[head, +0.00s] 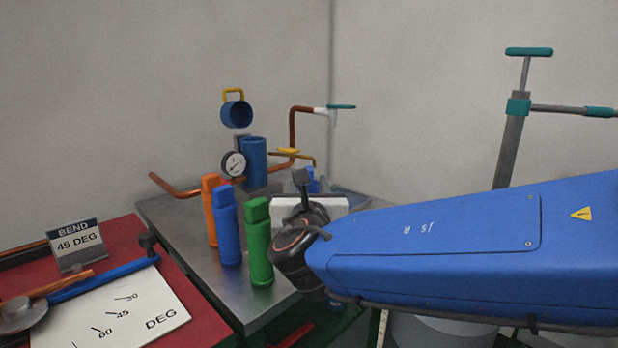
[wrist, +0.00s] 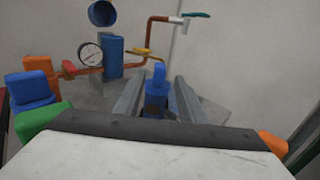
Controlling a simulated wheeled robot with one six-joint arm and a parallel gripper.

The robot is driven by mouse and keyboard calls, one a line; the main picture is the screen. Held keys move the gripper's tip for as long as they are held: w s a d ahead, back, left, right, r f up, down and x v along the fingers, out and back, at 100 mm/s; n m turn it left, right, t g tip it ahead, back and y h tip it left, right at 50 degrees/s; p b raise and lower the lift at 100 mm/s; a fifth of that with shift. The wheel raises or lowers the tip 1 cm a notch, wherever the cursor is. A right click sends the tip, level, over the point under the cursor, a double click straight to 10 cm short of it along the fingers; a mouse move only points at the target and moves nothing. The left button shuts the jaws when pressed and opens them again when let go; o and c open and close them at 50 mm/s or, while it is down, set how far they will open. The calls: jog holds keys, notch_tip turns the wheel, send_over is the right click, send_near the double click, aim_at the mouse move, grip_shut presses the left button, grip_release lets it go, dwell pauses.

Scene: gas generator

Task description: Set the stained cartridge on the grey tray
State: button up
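A blue cartridge (wrist: 155,104) with a brown patch on its side stands between my gripper's two grey fingers in the wrist view. Its narrower top (wrist: 159,74) points up. My gripper (wrist: 161,80) looks open, with a slim gap beside the cartridge; contact is hard to judge. In the head view, only the blue top (head: 312,182) shows behind the white gripper body (head: 340,205); my wrist hides the fingers. A flat grey piece (head: 352,198), perhaps the grey tray, lies behind the gripper, mostly hidden.
Orange (head: 210,212), blue (head: 227,225) and green (head: 258,240) cartridges stand left of my wrist on the metal bench (head: 190,232). A gauge (head: 233,164), a blue cylinder (head: 254,162) and copper pipe (head: 292,128) stand behind. A red bending board (head: 200,322) is at left.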

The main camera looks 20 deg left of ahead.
jog(key=v, duration=0.4)
dwell(0.5)
